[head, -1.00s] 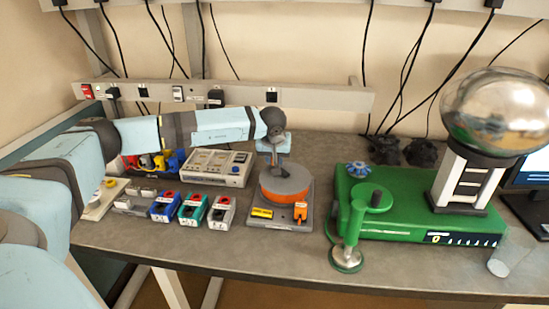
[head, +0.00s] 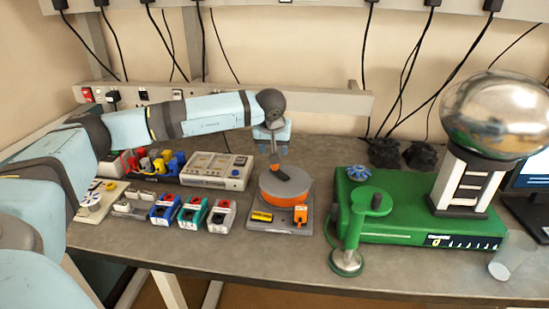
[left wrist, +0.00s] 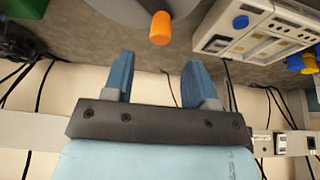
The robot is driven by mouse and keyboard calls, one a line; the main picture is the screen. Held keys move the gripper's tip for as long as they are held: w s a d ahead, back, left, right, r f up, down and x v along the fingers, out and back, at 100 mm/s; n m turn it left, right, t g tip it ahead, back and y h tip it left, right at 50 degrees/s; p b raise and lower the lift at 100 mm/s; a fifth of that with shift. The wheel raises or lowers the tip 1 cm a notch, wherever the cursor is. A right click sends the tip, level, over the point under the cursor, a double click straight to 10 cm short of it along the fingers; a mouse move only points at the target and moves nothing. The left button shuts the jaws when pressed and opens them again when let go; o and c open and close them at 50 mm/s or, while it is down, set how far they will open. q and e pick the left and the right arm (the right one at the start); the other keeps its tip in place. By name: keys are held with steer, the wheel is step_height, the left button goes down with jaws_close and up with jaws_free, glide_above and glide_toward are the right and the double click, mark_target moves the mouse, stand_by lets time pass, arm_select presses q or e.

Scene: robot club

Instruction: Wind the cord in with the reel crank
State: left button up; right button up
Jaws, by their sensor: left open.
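The reel (head: 284,192) is an orange drum with a grey top on a flat grey base. A short dark crank arm (head: 279,172) lies across its top. My left gripper (head: 271,152) is above and just behind the reel, apart from the crank. In the left wrist view my left gripper (left wrist: 157,64) is open and empty. Beyond its fingertips is an orange peg (left wrist: 160,28), at the edge of the grey round top (left wrist: 140,6). I cannot make out the cord on the drum. My right gripper is not in view.
A green machine (head: 400,218) with a metal dome (head: 496,112) stands to the right. A grey meter (head: 216,170) is at the reel's back left. Blue, green and grey blocks (head: 192,212) stand left of it. A clear beaker (head: 506,258) is near the front edge.

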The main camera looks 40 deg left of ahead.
arm_select(q)
steer(key=v, duration=0.6)
steer(key=shift+r, duration=0.35)
steer(key=shift+s+d, duration=0.1)
steer(key=shift+s, duration=0.05)
